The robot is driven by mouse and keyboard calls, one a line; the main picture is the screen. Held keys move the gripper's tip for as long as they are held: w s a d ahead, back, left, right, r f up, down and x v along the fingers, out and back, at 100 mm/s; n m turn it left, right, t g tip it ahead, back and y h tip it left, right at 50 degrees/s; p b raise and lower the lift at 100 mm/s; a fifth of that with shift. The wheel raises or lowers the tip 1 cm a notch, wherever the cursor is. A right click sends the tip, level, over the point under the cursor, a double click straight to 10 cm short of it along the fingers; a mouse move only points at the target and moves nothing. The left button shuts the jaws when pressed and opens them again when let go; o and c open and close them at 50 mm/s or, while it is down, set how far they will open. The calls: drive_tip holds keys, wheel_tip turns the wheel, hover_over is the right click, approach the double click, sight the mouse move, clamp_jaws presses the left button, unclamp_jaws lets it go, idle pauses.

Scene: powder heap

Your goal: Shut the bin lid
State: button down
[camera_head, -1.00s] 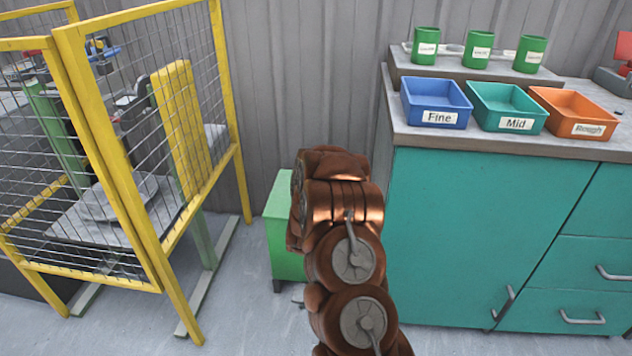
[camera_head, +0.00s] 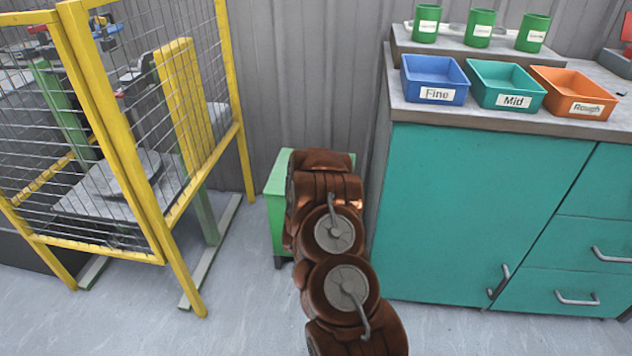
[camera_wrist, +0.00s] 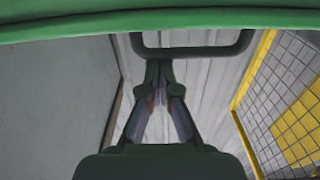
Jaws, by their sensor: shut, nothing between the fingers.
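The green bin (camera_head: 278,225) stands on the floor between the yellow cage and the teal cabinet. My arm covers most of it in the head view. A lighter green strip of its top shows at the left, but I cannot tell there how the lid stands. In the wrist view a green edge (camera_wrist: 80,27), apparently the lid, crosses the top of the picture. A dark handle bar (camera_wrist: 195,51) hangs from it. My gripper (camera_wrist: 158,66) is shut and empty, its tips close to the handle in the picture; contact is unclear. The head view hides my gripper behind my arm.
The yellow mesh cage (camera_head: 150,200) stands left of the bin, and the teal cabinet (camera_head: 450,220) stands close on its right. Blue, teal and orange trays sit on the cabinet top (camera_head: 480,118). A grey wall is behind. Floor (camera_head: 240,310) is clear in front.

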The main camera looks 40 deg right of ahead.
drive_tip(key=shift+s+a+f+g+y, duration=0.15)
drive_tip(key=shift+s+f, duration=0.15)
drive_tip(key=shift+f, duration=0.45)
drive_tip(key=shift+s+a+f+g+y, duration=0.15)
drive_tip(key=shift+s+f, duration=0.1)
drive_tip(key=shift+f, duration=0.5)
wheel_tip(320, 180, up, 5)
drive_tip(key=shift+r+p, duration=0.2)
drive_tip(key=shift+p, duration=0.8)
drive_tip(key=s+a+f, duration=0.3)
drive_tip(key=s+a, duration=0.2)
drive_tip(key=a, duration=0.1)
drive_tip(key=shift+s+a+f, duration=0.15)
drive_tip(key=shift+f, duration=0.2)
